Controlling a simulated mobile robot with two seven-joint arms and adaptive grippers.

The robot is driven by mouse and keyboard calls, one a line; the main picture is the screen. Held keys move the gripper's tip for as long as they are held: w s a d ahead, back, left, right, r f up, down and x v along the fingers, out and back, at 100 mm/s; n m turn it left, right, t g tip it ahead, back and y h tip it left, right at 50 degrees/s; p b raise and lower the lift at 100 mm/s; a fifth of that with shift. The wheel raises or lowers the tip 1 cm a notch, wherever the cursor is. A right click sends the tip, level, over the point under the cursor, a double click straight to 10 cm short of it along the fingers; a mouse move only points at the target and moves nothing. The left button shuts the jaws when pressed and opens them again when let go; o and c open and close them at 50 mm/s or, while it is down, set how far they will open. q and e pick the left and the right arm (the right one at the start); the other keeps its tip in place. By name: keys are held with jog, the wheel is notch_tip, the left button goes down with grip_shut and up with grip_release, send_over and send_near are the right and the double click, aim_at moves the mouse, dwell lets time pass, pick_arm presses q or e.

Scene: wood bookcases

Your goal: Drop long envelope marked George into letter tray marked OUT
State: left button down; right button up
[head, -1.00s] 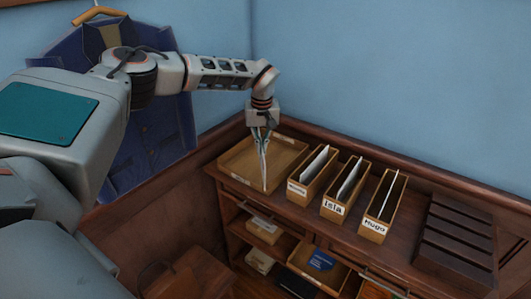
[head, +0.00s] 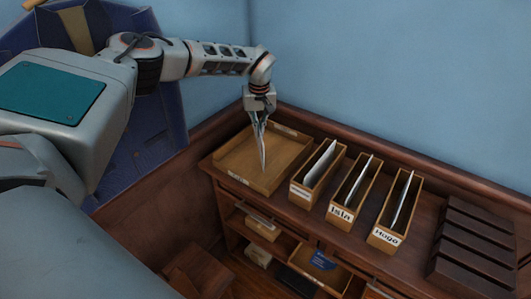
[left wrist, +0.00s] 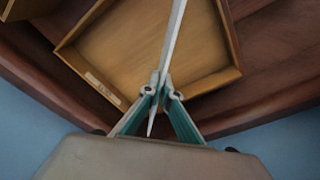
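My left gripper (head: 260,120) is shut on a thin white envelope (head: 262,148), which hangs edge-on and nearly upright. No name can be read on it. The envelope is over the shallow wooden letter tray (head: 228,166) at the left end of the cabinet top. In the left wrist view, the fingers (left wrist: 160,90) pinch the envelope (left wrist: 175,42) over the tray floor (left wrist: 115,50). A small label sits on the tray's front rim, too small to read. I cannot tell whether the envelope touches the tray. My right gripper is not in view.
Several narrow wooden file boxes stand right of the tray, including the Isla box (head: 343,213) and the Hugo box (head: 385,238), with white envelopes in them. A dark slotted rack (head: 472,245) is at the right. Walls rise behind. Shelves with boxes (head: 262,228) are below.

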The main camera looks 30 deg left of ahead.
pick_arm(q)
notch_tip(320, 180, down, 2)
jog(key=shift+f, duration=0.25)
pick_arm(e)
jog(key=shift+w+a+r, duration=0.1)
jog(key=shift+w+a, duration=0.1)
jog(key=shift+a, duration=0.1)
pick_arm(q)
jog(key=c, duration=2.2)
grip_release()
jog(key=shift+w, duration=0.1)
jog(key=r, duration=0.8)
jog(key=s+d+r, duration=0.1)
jog(key=r, duration=0.3)
jog(key=shift+s, duration=0.1)
